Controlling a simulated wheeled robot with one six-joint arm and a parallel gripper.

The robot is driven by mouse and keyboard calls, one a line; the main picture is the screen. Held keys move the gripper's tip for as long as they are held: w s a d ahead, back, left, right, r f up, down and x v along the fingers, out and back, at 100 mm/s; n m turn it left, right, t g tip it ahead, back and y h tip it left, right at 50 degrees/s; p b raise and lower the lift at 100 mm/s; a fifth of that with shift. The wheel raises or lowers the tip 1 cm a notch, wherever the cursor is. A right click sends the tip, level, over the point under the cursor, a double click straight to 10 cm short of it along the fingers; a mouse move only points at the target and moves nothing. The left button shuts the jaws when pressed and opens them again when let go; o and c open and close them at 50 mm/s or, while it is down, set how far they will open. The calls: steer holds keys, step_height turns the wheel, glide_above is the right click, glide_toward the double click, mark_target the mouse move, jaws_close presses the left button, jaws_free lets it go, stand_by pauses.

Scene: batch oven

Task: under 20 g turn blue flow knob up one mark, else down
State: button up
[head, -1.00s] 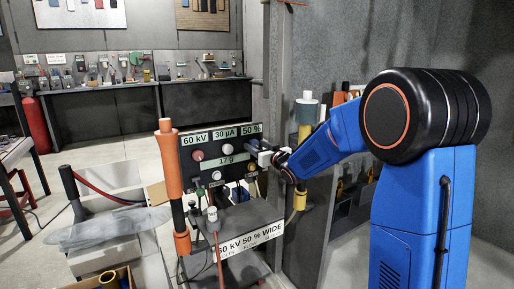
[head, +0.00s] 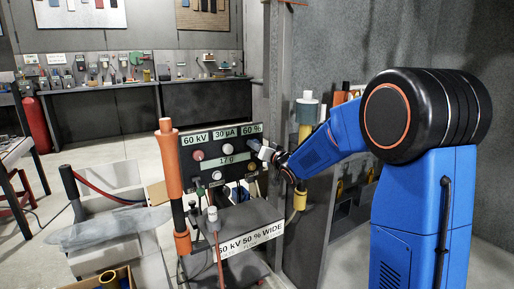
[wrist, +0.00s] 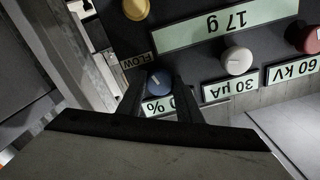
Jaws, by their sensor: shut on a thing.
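The blue flow knob (wrist: 158,81) sits on the dark control panel (head: 187,158), beside the FLOW label in the wrist view. My gripper (wrist: 158,92) is shut on this knob, one finger on each side. In the head view my gripper (head: 257,150) is at the panel's right side and hides the knob. The weight display (head: 226,161) reads 17 g, also in the wrist view (wrist: 228,22). The flow display (head: 251,129) reads 60 %; in the wrist view my fingers cover part of it.
A white knob (wrist: 237,60), a red knob (wrist: 313,40) and a yellowish knob (wrist: 135,8) are near my fingers. An orange post (head: 169,165) stands left of the panel.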

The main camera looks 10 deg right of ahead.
stand_by(0.3)
steer(key=o, duration=1)
steer(key=v, duration=1.7)
steer(key=shift+s, duration=0.2)
steer(key=shift+d, duration=0.1)
steer(key=s+d+f+m+g+h, duration=0.1)
steer(key=s+d+f+g+h, duration=0.15)
steer(key=s, duration=0.45)
steer(key=s+d+f+g+h, duration=0.2)
steer(key=s+d+g+h, duration=0.15)
steer(key=s, duration=0.45)
steer(key=s+a+f+n+g, duration=0.1)
steer(key=s+f+g, duration=0.1)
steer(key=s, duration=0.6)
steer(key=s+a+f+g, duration=0.2)
steer(key=s+f, duration=0.1)
steer(key=s, duration=0.5)
steer(key=s+a+f+n+g, duration=0.1)
steer(key=s+f+g, duration=0.1)
steer(key=s, duration=0.6)
steer(key=shift+s+a+f+n, duration=0.25)
steer(key=shift+a+f+n, duration=0.05)
steer(key=shift+f, duration=0.1)
